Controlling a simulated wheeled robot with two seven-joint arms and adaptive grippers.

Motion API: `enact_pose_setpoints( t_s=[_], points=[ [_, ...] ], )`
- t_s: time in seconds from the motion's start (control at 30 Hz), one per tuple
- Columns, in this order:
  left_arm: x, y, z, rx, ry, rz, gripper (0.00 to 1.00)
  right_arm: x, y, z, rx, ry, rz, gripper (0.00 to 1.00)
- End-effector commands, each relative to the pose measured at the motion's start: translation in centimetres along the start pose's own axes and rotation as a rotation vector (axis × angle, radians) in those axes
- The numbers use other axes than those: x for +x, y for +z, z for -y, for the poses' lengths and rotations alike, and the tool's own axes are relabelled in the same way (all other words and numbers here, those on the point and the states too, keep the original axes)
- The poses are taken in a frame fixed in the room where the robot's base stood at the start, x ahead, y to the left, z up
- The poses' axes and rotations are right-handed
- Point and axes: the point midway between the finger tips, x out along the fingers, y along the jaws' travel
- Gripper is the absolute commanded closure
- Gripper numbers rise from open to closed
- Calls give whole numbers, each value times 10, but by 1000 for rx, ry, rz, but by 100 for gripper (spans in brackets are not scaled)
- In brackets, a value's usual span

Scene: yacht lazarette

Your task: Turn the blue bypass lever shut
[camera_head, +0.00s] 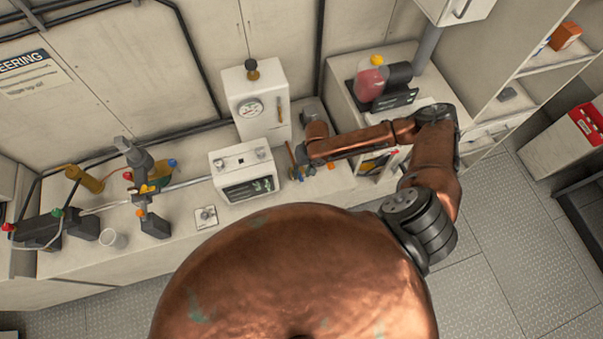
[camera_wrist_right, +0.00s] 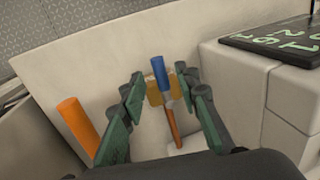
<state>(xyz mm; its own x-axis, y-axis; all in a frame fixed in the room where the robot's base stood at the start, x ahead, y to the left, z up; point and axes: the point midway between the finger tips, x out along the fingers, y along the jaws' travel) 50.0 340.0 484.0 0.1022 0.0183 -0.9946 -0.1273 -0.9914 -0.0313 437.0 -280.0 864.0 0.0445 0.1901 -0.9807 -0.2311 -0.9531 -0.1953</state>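In the right wrist view, the blue bypass lever (camera_wrist_right: 158,73) stands between the two green-padded fingers of my right gripper (camera_wrist_right: 168,90). Its blue grip sits above a tan block, and a thin copper-coloured rod shows just below. The fingers are apart, with visible gaps on both sides of the blue grip. In the head view, my right gripper (camera_head: 297,163) is small, at the counter's front beside the white display box. The lever is hard to make out there. My left gripper is not seen.
An orange cylinder (camera_wrist_right: 78,128) stands left of the fingers in the wrist view. The white display box (camera_head: 246,170) and a gauge box (camera_head: 257,100) stand near the gripper. A pink-filled bottle (camera_head: 371,82) is behind my right arm. A white cup (camera_head: 113,239) stands left.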

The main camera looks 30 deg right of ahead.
Motion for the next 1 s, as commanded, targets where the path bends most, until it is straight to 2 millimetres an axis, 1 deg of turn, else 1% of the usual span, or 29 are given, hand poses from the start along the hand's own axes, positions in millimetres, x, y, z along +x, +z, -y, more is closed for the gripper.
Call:
enact_pose_setpoints(
  t_s=[0.13,0.43,0.83,1.0],
  points=[
    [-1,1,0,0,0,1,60,10,0,0,-1,1,0,70],
    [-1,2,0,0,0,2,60,12,0,0,-2,0,-1,71],
    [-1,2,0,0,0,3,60,12,0,0,-2,1,-1,99],
    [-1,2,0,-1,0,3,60,12,0,0,-2,1,-1,100]
  ],
)
